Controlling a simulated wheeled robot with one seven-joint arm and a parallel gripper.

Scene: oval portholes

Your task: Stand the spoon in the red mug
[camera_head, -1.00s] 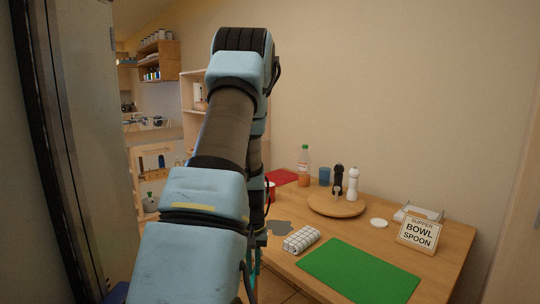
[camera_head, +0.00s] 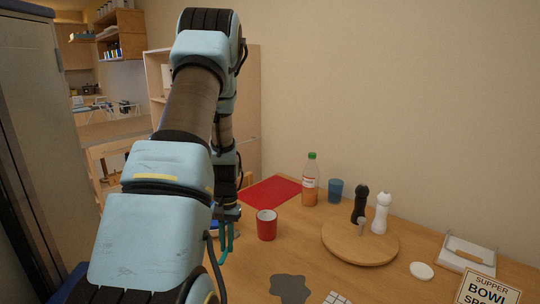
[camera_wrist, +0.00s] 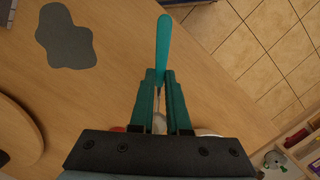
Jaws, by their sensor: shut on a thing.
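The red mug (camera_head: 266,226) stands upright on the table, just right of my gripper (camera_head: 225,243) in the head view. My gripper (camera_wrist: 160,78) is shut on the spoon, whose teal handle (camera_wrist: 163,42) sticks out past the fingertips in the wrist view. A thin pale strip shows between the fingers, and the spoon's lower end is largely hidden by them. A sliver of red, probably the mug, shows beside the left finger base in the wrist view. The spoon appears apart from the mug.
A blue-and-white dish is partly hidden behind my gripper. A red mat (camera_head: 270,191), bottle (camera_head: 310,180), blue cup (camera_head: 335,190) and round board (camera_head: 360,243) with two mills stand beyond. A grey patch (camera_head: 289,289) lies in front. Tiled floor (camera_wrist: 255,45) lies past the table edge.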

